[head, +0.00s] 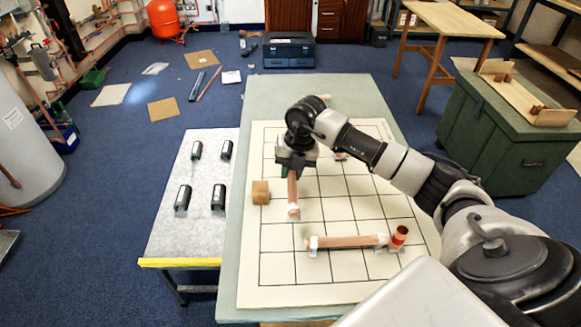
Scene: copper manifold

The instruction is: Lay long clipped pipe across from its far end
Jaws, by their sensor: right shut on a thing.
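My right gripper (294,172) is shut on the far end of a copper pipe (292,188) over the gridded board (279,270). This pipe runs toward the near side, with a white clip at its near end. I cannot tell whether it touches the board. A second copper pipe (346,241) lies left to right nearer me, with white clips at both ends. A short copper fitting (399,236) stands at its right end. My gripper and arm hide part of the board behind them. My left gripper is out of view.
A wooden block (260,192) sits at the board's left edge. Small copper parts show behind my arm, partly hidden. A lower grey table (184,236) with several black holders (182,198) stands left. The board's near left area is clear.

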